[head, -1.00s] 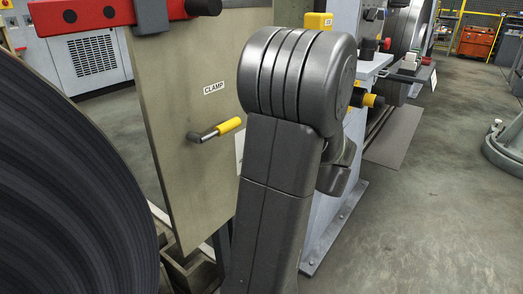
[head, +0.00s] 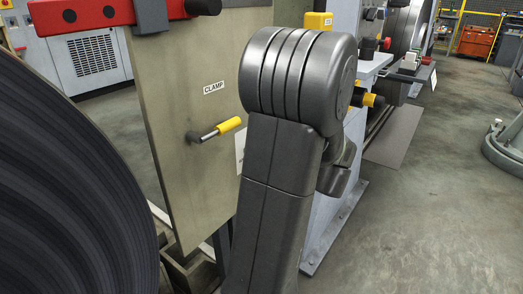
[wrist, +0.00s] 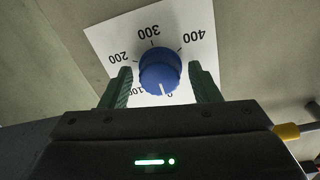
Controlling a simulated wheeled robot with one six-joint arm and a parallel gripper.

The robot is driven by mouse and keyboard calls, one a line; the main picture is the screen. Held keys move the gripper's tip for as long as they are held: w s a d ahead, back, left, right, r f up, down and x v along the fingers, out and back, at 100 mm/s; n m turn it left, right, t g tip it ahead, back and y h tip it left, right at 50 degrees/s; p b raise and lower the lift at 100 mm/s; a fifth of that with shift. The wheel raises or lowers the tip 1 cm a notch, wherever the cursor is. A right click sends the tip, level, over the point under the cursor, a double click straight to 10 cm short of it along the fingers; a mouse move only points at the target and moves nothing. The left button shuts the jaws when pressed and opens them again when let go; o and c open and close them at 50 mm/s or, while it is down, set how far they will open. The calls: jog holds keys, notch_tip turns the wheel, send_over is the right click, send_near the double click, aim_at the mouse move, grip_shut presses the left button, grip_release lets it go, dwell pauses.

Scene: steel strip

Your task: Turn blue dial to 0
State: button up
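The blue dial (wrist: 159,70) sits on a white scale plate (wrist: 190,30) in the wrist view, with marks from 0 to 400. The dial's white pointer line is at its lower edge, between the 100 and 0 marks and closer to 0 (wrist: 170,93). My gripper (wrist: 163,84) has its two green fingers on either side of the dial, with a narrow gap visible at each side. It is open and holds nothing. The dial and my gripper are hidden behind my arm in the head view.
A beige panel (head: 180,90) with a CLAMP label and a yellow-tipped lever (head: 228,125) stands left of my arm. A large dark coil (head: 70,190) fills the left foreground. The floor at right is mostly clear. A yellow-tipped part (wrist: 287,131) shows at the wrist view's right.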

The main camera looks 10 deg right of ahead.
dwell(0.3)
jog(key=p+v, duration=0.2)
jog(key=v, duration=1.1)
jog(key=shift+s+d+p, duration=0.25)
jog(key=shift+d+p, duration=0.05)
jog(key=shift+p, duration=0.1)
jog(key=b+x, duration=0.2)
jog(key=x, duration=1.1)
jog(key=shift+w+a+b, duration=0.3)
jog(key=shift+b, duration=0.1)
